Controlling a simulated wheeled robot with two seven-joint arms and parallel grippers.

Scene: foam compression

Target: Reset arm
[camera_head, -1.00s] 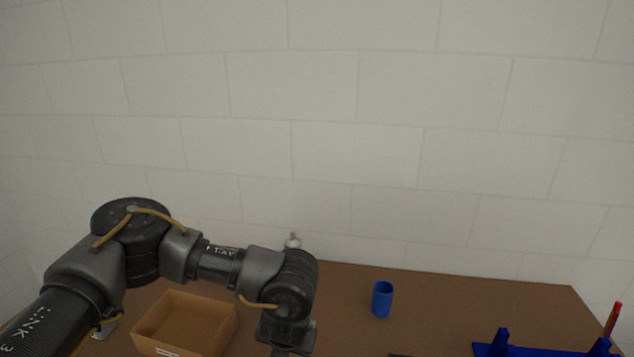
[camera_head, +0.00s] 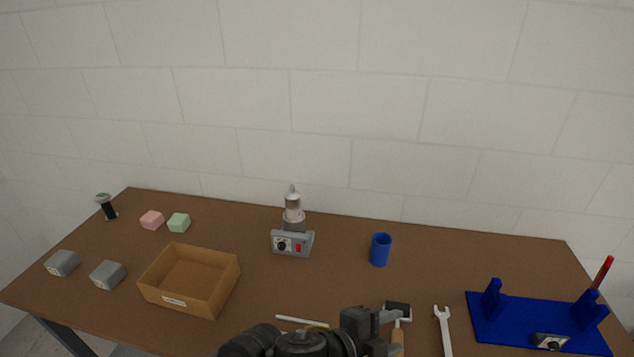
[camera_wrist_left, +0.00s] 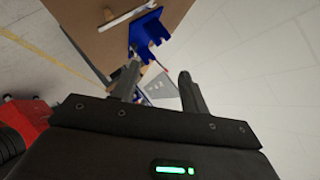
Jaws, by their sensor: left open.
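My left gripper (camera_head: 391,331) shows at the bottom middle of the head view, low in front of the table, with its dark arm folded in the foreground. In the left wrist view the two fingers of my left gripper (camera_wrist_left: 158,82) stand apart with nothing between them. Beyond the fingers, the wrist view shows the table corner and the blue rack (camera_wrist_left: 147,33). My right gripper is in neither view.

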